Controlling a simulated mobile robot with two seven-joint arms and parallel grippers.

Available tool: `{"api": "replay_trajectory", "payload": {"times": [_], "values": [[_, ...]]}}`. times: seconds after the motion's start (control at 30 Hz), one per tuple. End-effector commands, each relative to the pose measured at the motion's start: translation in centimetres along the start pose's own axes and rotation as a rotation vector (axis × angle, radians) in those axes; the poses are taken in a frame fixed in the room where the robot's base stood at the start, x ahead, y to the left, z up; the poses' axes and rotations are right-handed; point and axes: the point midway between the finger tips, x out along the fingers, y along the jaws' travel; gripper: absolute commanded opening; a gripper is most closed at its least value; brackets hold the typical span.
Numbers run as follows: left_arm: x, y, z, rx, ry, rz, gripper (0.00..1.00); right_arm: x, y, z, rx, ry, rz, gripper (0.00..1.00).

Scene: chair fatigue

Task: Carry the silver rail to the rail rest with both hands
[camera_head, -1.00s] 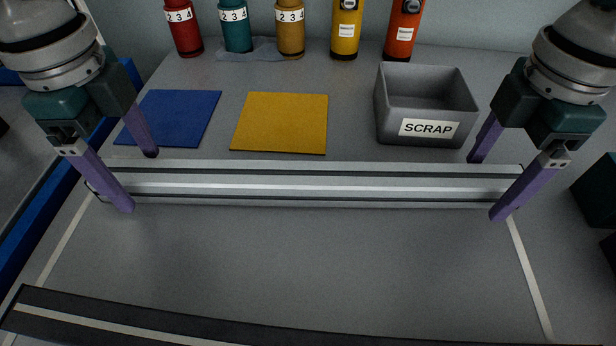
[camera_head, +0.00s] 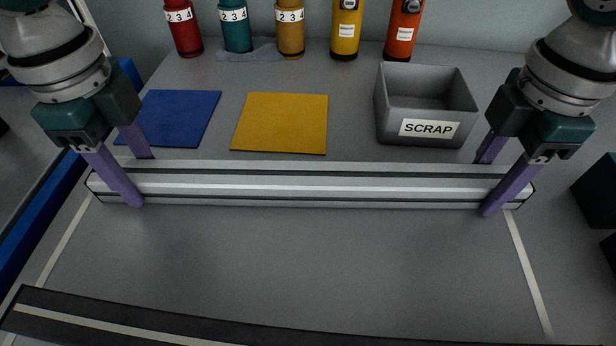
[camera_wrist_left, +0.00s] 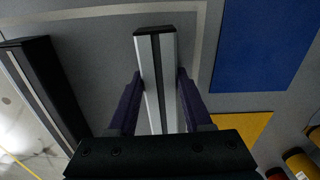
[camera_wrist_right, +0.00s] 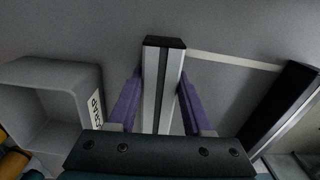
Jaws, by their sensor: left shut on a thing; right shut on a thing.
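The silver rail (camera_head: 310,187) lies level across the grey table in the head view, long side toward me. My left gripper (camera_head: 140,181) is shut on it near its left end, one finger on the near side and one on the far side. My right gripper (camera_head: 487,187) is shut on it the same way near its right end. The left wrist view shows the rail (camera_wrist_left: 154,80) between the fingers, its dark end cap beyond. The right wrist view shows the rail (camera_wrist_right: 160,85) likewise. I cannot tell which thing is the rail rest.
A grey scrap bin (camera_head: 428,129), a yellow mat (camera_head: 281,123) and a blue mat (camera_head: 180,115) lie behind the rail. Several bottles, including an orange one (camera_head: 403,28), stand at the back. A black bar (camera_head: 150,322) runs along the front; the table before the rail is clear.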

Motion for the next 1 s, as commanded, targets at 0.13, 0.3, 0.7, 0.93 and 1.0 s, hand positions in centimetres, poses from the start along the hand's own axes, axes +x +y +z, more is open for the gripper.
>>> {"api": "replay_trajectory", "payload": {"times": [0.13,0.3,0.7,0.93,1.0], "values": [[-0.02,0.00,0.03,-0.001,0.000,0.000,0.07,-0.02,0.00,0.02,0.000,0.000,0.000,0.07],[-0.02,0.00,0.03,-0.001,0.000,0.000,0.00,-0.02,0.00,0.03,0.000,0.000,0.000,0.00],[-0.03,0.00,0.05,-0.001,-0.001,0.000,0.00,-0.03,0.00,0.04,0.001,0.000,0.000,0.00],[-0.04,-0.01,0.05,-0.001,-0.001,0.000,0.00,-0.03,0.00,0.04,0.001,-0.001,0.000,0.00],[-0.04,-0.01,0.05,-0.001,-0.001,0.000,0.00,-0.03,0.01,0.04,0.001,-0.001,0.000,0.00]]}}
